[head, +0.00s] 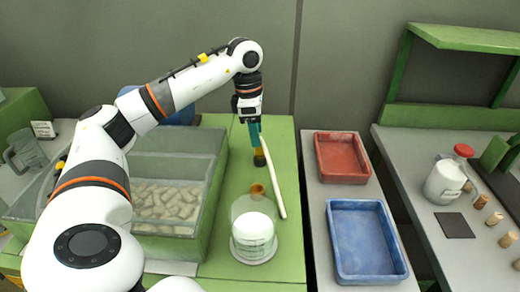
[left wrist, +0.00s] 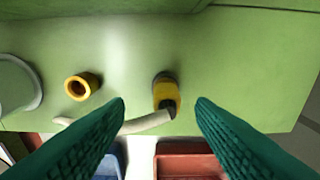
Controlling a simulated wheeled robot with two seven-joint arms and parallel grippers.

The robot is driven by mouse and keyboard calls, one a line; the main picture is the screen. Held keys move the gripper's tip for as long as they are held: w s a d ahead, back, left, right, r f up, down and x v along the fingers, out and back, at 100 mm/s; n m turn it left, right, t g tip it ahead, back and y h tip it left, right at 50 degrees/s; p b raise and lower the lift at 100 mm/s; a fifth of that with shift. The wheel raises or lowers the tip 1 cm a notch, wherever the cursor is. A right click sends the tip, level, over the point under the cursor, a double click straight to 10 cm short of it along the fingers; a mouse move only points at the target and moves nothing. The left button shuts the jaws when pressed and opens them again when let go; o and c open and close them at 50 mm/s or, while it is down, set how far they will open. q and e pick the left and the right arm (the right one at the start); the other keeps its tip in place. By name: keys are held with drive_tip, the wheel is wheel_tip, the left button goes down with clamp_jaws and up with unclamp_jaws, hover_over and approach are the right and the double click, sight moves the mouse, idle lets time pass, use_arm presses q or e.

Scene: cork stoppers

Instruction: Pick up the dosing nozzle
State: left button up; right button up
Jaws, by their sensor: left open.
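The dosing nozzle (head: 260,158), as I take it, is a small yellow piece with a black end on the green bench top. In the left wrist view the nozzle (left wrist: 166,92) lies between and beyond my two teal fingers. My left gripper (head: 255,140) points down just over it, with fingers apart and empty. In the left wrist view the gripper (left wrist: 160,108) shows a gap on both sides of the nozzle. A cream hose (head: 278,190) runs by the nozzle; I cannot tell whether they are joined. My right gripper is not in view.
A yellow-orange ring (head: 258,189) and a clear container with white contents (head: 254,240) stand nearby on the green bench (head: 223,253). A green-rimmed tub (head: 217,170) of corks is left. Red (head: 342,158) and blue (head: 367,242) trays stand right.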

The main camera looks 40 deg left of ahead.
sight(260, 152)
use_arm(q)
drive_tip(key=f, duration=0.2)
drive_tip(key=w+f+p, duration=0.1)
drive_tip(key=f, duration=0.2)
drive_tip(key=shift+w+d+f, duration=0.1)
drive_tip(key=shift+d, duration=0.05)
drive_tip(key=shift+c, duration=0.2)
